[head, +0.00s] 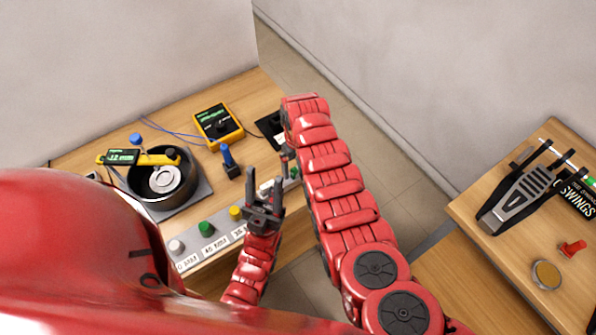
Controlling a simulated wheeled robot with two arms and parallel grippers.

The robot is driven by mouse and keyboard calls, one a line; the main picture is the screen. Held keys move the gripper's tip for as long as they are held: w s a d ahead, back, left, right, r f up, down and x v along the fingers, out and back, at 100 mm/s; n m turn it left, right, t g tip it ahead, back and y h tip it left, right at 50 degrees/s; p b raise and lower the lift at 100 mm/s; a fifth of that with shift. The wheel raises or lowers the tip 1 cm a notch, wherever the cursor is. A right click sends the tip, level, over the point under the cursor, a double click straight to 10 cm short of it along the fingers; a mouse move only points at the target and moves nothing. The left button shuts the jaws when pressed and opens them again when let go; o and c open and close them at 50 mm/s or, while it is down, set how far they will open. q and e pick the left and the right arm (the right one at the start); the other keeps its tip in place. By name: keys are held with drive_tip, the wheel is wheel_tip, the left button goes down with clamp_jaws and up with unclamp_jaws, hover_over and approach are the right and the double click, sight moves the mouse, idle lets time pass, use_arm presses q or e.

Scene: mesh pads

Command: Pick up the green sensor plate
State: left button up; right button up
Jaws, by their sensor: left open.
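I cannot make out a thing that is surely the green sensor plate. A green round knob (207,228) stands in a row on a pale labelled strip at the front edge of the left table. Another small green piece (296,171) shows in part beside my red arm. My left gripper (264,196) is open, with its dark fingers pointing up the picture. It is over the front edge of the left table, to the right of the yellow knob (236,212), and looks empty. It hides part of the strip. My right gripper is not in view.
A yellow meter (217,122), a blue-handled piece (230,160) and a black round device (161,178) with a yellow gauge (123,157) stand on the left table (262,82). A right table (478,205) holds a metal pedal (517,198). Floor lies between the tables.

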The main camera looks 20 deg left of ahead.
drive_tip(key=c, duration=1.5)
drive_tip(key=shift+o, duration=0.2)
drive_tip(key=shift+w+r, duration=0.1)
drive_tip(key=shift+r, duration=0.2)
